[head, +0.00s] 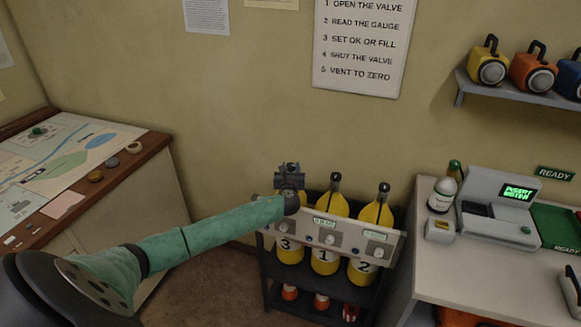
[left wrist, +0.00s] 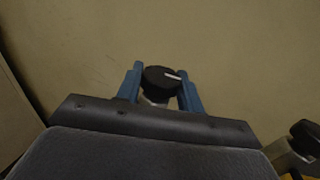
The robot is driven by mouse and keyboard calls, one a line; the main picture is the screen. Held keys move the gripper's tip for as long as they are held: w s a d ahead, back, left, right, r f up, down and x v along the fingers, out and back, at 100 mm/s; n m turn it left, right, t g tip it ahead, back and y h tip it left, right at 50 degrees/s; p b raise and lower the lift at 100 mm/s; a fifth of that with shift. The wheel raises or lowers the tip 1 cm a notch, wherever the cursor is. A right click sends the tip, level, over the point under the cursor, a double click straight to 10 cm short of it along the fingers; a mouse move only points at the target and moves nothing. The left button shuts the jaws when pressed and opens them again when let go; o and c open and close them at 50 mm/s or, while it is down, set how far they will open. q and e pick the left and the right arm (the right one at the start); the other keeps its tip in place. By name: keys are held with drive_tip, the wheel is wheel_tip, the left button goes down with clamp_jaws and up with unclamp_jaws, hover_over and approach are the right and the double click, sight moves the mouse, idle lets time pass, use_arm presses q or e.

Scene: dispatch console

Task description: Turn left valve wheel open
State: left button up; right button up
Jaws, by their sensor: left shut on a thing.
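The left valve wheel is a black knob (left wrist: 158,80) with a white mark, seen in the left wrist view on a pale stem. My left gripper (head: 289,174) is at the top of the left yellow cylinder (head: 290,252), numbered 3. In the left wrist view its two blue fingers (left wrist: 160,74) stand on either side of the knob, shut on it. In the head view the gripper hides this wheel. The middle cylinder (head: 325,258), numbered 1, and the right cylinder (head: 361,270), numbered 2, have dark valves on top. My right gripper is not in view.
The dark rack (head: 268,283) holds the cylinders behind a pale gauge panel (head: 345,236). A map table (head: 140,165) is at left, a desk (head: 425,212) with a terminal (head: 492,225) at right. Another black knob (left wrist: 306,133) is low right in the wrist view.

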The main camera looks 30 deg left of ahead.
use_arm(q)
drive_tip(key=shift+r+n+g+y, duration=0.1)
drive_tip(key=shift+n+g+y, duration=0.45)
drive_tip(key=shift+y, duration=0.25)
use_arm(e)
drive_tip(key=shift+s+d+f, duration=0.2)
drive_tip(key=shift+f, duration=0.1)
use_arm(q)
drive_tip(key=o, duration=1)
drive_tip(key=shift+c, duration=0.2)
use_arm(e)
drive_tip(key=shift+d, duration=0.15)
use_arm(q)
drive_tip(key=shift+s+d+f, duration=0.2)
drive_tip(key=shift+s, duration=0.15)
drive_tip(key=b+v, duration=0.2)
drive_tip(key=v, duration=0.5)
drive_tip(key=shift+b, duration=0.3)
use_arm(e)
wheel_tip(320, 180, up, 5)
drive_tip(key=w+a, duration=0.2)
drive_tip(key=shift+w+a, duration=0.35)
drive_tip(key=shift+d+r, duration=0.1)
